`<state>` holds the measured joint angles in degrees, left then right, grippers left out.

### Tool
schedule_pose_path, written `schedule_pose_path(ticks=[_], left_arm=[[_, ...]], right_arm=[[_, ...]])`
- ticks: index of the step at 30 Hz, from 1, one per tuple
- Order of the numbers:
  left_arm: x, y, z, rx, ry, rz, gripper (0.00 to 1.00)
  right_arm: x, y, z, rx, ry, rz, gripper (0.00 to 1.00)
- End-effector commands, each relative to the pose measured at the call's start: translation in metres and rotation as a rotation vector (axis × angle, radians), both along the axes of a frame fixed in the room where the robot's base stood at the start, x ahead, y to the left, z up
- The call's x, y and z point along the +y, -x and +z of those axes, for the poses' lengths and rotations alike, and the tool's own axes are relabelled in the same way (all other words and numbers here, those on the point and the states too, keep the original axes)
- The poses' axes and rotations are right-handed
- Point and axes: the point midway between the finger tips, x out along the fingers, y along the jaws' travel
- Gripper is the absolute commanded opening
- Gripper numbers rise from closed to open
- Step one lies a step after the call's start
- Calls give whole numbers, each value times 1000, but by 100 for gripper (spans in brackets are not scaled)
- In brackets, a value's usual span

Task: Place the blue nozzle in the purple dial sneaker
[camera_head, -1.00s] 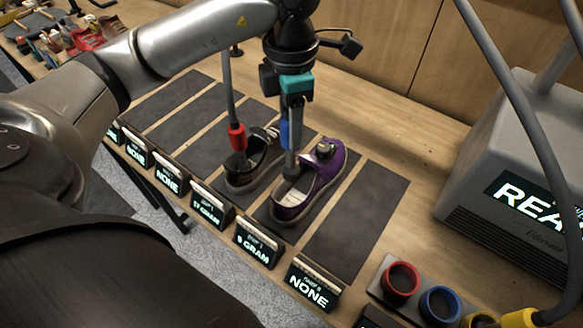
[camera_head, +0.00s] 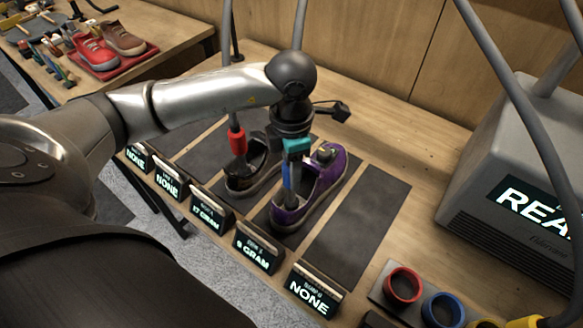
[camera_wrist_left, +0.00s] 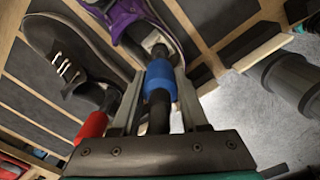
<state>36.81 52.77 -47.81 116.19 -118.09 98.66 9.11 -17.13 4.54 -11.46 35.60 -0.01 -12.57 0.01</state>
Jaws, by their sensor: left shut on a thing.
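The purple dial sneaker (camera_head: 322,176) sits on a dark mat, with its dial (camera_head: 325,153) toward the back. My left gripper (camera_head: 287,187) is shut on the blue nozzle and is over the sneaker's opening. In the left wrist view the blue nozzle (camera_wrist_left: 159,78) lies between the fingers, and its dark tip points at the opening of the purple sneaker (camera_wrist_left: 128,16). How deep the tip reaches is hidden. My right gripper is not in view.
A black sneaker (camera_head: 252,172) stands to the left with a red nozzle (camera_head: 237,141) in it. A nozzle holder with a red ring (camera_head: 403,285) and an empty blue ring (camera_head: 443,308) is at front right. A grey machine (camera_head: 520,165) stands at right. The mat right of the purple sneaker is bare.

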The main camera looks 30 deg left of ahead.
Motion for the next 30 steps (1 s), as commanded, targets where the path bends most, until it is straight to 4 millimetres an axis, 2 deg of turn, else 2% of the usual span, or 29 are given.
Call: schedule_pose_path(ticks=[3,4,12,23,26,30], left_arm=[[0,0,-3,-1,0,0,0],[0,0,-4,0,0,0,45],[0,0,-2,0,0,0,74],[0,0,3,0,0,0,74],[0,-2,19,-6,0,0,74],[0,-2,51,-7,-1,0,74]], right_arm=[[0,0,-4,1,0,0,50],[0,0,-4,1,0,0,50],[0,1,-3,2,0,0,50],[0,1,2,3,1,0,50],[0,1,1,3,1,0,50],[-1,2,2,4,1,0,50]])
